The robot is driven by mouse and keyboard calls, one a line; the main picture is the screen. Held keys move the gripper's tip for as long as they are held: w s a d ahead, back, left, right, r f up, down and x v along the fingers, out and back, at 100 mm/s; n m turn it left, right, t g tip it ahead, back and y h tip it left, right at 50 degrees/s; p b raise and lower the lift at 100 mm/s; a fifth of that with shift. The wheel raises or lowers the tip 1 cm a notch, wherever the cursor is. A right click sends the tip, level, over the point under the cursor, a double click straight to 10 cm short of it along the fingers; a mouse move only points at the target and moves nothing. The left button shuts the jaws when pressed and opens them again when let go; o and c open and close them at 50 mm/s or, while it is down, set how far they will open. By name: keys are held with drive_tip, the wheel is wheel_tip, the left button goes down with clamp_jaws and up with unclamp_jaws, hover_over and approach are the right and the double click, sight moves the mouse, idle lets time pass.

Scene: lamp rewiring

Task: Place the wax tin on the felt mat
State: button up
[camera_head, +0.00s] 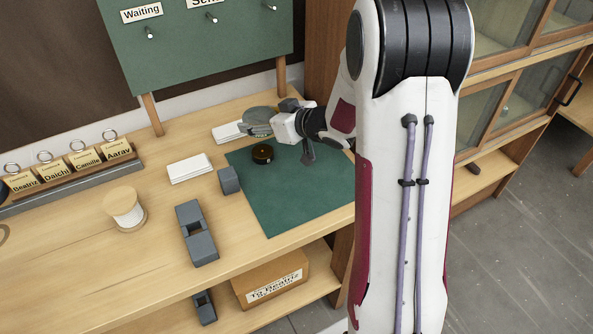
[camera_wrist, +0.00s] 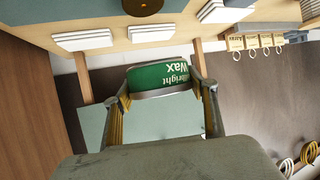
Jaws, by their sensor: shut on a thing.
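The wax tin (camera_wrist: 160,78) has a green face with white "Wax" lettering, upside down in the wrist view. My gripper (camera_wrist: 162,90) is shut on it, with a finger at each side. In the head view my gripper (camera_head: 258,120) is over the back edge of the bench, near the far left corner of the felt mat. The tin is hard to tell from the fingers there. The dark green felt mat (camera_head: 292,200) lies flat on the bench, partly hidden by my arm. The tin appears held above the bench, apart from the mat.
A dark round object (camera_head: 262,154) sits on the mat's back left part. White paper stacks (camera_head: 190,168), a small grey block (camera_head: 229,180), a grey holder (camera_head: 196,233) and a spool (camera_head: 125,209) stand left of the mat. A green board (camera_head: 200,50) rises behind. The mat's front is clear.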

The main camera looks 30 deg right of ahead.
drive_tip(key=s+d+f, duration=0.1)
drive_tip(key=s+d, duration=0.7)
drive_tip(key=s, duration=0.4)
drive_tip(key=shift+s, duration=0.25)
drive_tip(key=shift+f, duration=0.15)
hover_over(310, 178)
drive_tip(key=shift+f, duration=2.8)
drive_tip(key=shift+f, duration=0.1)
drive_tip(key=shift+f, duration=1.95)
drive_tip(key=shift+f, duration=0.15)
drive_tip(key=o, duration=1.2)
